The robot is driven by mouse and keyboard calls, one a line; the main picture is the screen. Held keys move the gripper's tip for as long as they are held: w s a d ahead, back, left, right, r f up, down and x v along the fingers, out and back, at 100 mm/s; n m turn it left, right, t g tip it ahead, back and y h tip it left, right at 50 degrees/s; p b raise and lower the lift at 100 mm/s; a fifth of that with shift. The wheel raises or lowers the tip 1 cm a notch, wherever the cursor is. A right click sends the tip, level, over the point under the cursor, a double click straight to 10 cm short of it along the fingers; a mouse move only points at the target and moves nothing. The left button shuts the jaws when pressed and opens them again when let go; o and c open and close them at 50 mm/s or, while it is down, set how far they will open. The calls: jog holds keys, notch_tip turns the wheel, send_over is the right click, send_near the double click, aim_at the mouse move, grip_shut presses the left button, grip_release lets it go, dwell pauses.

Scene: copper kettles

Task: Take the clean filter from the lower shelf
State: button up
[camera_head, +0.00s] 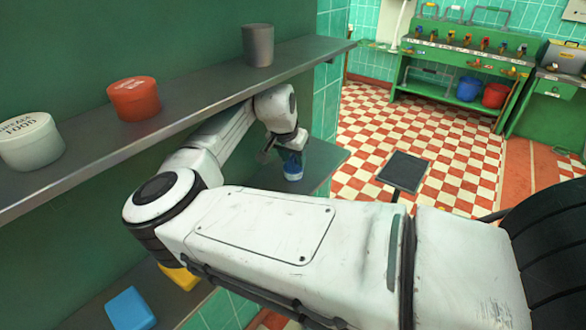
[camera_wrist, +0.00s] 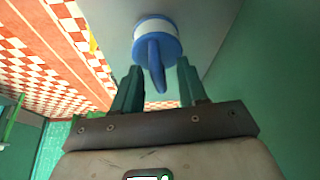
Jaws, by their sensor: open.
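A small blue and white cylinder with a blue fin or handle, which seems to be the filter (camera_head: 292,168), stands on the grey lower shelf (camera_head: 325,163). In the wrist view the filter (camera_wrist: 155,30) is straight ahead, its blue fin pointing towards me. My gripper (camera_wrist: 159,66) is open, with one green finger on each side of the line to the fin. The fingertips appear just short of the filter's body; I cannot tell if they touch it. In the head view my gripper (camera_head: 277,150) is small and partly hidden by my wrist.
The upper shelf (camera_head: 190,105) runs just above my forearm and carries a white tub (camera_head: 30,142), an orange tub (camera_head: 134,98) and a grey cup (camera_head: 258,45). A blue block (camera_head: 130,310) and a yellow item (camera_head: 180,276) lie lower left.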

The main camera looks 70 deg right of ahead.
grip_shut()
dwell(0.3)
jog(key=shift+r, duration=0.15)
